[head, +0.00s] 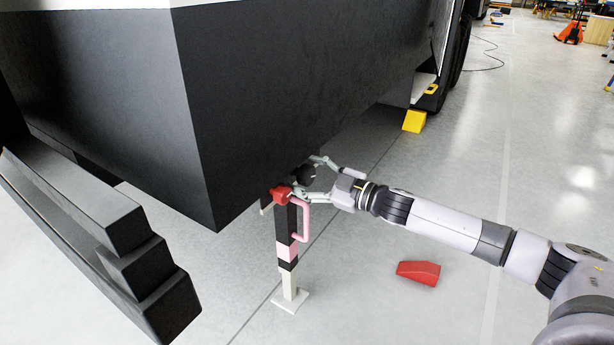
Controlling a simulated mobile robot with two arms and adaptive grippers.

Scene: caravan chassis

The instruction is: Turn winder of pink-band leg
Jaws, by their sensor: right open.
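The pink-band leg (287,249) stands upright under the corner of the black chassis, its pale foot plate (291,301) on the floor. It has a pink band and a pink side handle (304,221). A red part (281,195) sits at its top, just below the chassis. A dark round knob (303,175) shows beside it; whether this is the winder's grip I cannot tell. My right gripper (305,179) is open, with its fingers pointing left, one above and one below the knob. Contact cannot be made out. My left gripper is not in view.
The black chassis (120,110) overhangs the leg closely. A stepped dark block (120,245) is at the left. A red wedge (418,272) lies on the floor right of the leg, and a yellow chock (414,121) sits by the wheel. The floor at right is mostly clear.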

